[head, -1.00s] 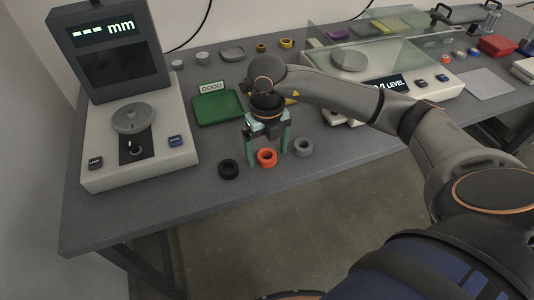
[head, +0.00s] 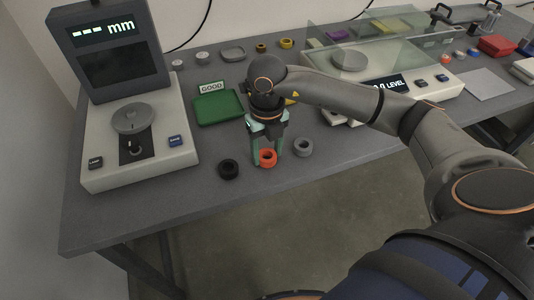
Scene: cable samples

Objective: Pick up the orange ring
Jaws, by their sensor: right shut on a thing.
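The orange ring (head: 267,159) lies on the grey table near its front edge, between a black ring and a grey ring. My right gripper (head: 267,157) points down over it, with its green fingers closed on the ring's two sides. The ring still appears to rest on the table top. Parts of the ring's sides are hidden by the fingers. My left gripper is not in the head view.
The black ring (head: 228,169) is close on the left and the grey ring (head: 303,147) close on the right. A green tray (head: 218,109) with a GOOD sign (head: 211,87) lies behind. A measuring device (head: 167,165) stands at left, a glass-shielded balance (head: 437,93) at right.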

